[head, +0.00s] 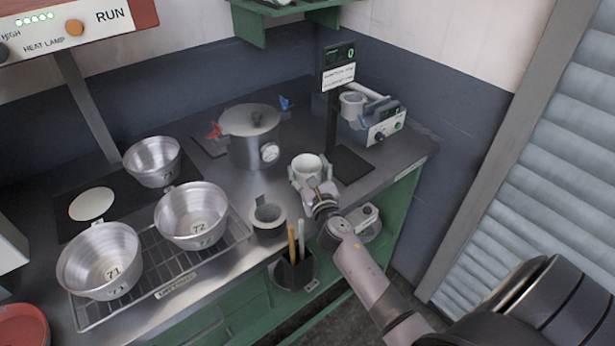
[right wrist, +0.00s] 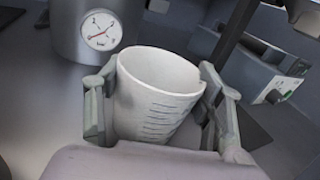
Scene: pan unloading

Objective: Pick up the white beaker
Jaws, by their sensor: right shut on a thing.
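The white beaker (head: 307,166) is between the fingers of my right gripper (head: 313,183), over the counter to the right of the pressure pot. In the right wrist view the beaker (right wrist: 158,95) shows dark graduation marks on its side and an open rim, and it looks tilted there. The right gripper (right wrist: 160,115) is shut on it, one finger on each side. Whether the beaker's base touches the counter is hidden by the gripper. My left gripper is not in view.
A pressure pot (head: 250,145) with a gauge stands left of the beaker. Metal pans (head: 190,212) sit at left. A display post (head: 332,115) and a bench device (head: 375,122) stand behind.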

